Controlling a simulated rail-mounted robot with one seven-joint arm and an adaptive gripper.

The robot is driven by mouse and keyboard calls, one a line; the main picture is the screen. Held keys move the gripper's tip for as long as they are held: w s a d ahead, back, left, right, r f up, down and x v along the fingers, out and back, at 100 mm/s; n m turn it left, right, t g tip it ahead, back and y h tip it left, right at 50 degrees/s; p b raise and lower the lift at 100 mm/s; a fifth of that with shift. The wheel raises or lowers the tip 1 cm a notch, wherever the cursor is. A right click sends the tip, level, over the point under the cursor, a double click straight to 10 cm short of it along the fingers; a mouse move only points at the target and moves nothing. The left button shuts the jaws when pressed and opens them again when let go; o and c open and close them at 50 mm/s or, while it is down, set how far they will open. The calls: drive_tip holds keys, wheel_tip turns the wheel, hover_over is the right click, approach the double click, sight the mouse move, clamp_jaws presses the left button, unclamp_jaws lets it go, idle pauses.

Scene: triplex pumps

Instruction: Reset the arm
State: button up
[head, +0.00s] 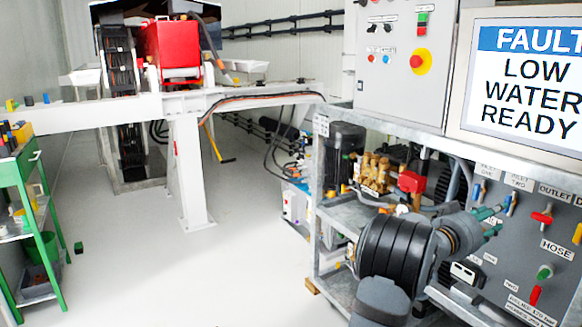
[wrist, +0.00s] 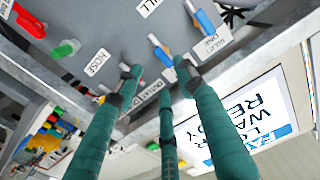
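My arm (head: 395,255) reaches from the bottom of the head view toward the valve panel (head: 500,260). My gripper (head: 493,222) has teal fingers close to the panel's blue handles. In the wrist view, the three fingers of my gripper (wrist: 155,78) stand apart with nothing between them. A blue handle (wrist: 160,46) shows just beyond the fingertips, and another blue handle (wrist: 204,20) is above and to its right. I cannot tell whether any finger touches a handle.
A screen (head: 530,80) reads "FAULT LOW WATER READY", beside a control box (head: 400,50) with a red stop button. Metal frame rails edge the panel. Pumps and hoses fill the skid left of my arm.

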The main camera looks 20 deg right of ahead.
drive_tip(key=w+d+m+b, duration=0.2)
drive_tip(key=d+m+b, duration=0.3)
drive_tip(key=m, duration=0.6)
drive_tip(key=shift+d+m, duration=0.4)
drive_tip(key=shift+d, duration=0.7)
drive_tip(key=shift+w+f, duration=0.1)
drive_tip(key=shift+f, duration=0.05)
